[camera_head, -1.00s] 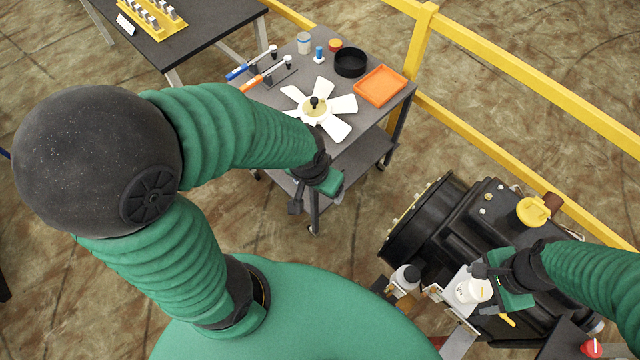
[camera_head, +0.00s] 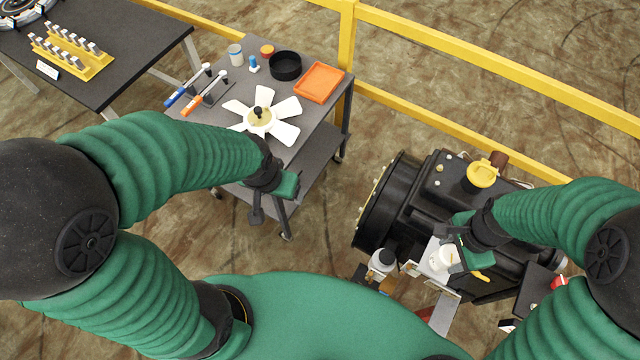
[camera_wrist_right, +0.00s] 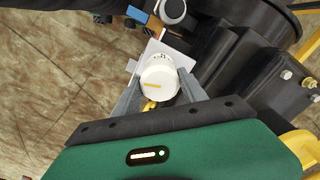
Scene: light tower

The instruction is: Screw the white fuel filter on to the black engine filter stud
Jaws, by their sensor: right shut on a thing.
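The white fuel filter (camera_head: 443,257) is at the side of the black engine (camera_head: 425,200) in the head view. It also shows in the right wrist view (camera_wrist_right: 160,78), between the fingers. My right gripper (camera_head: 457,256) is shut on the filter. The filter stud is hidden behind the filter and gripper, so I cannot tell whether they touch. My left gripper (camera_head: 272,200) hangs by the front edge of the grey cart, away from the engine; its finger opening is not clear.
A grey cart (camera_head: 312,135) holds a white fan (camera_head: 262,120), an orange tray (camera_head: 319,82) and a black round dish (camera_head: 285,66). A yellow rail (camera_head: 440,120) runs behind the engine. A second canister (camera_head: 383,262) stands left of the filter.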

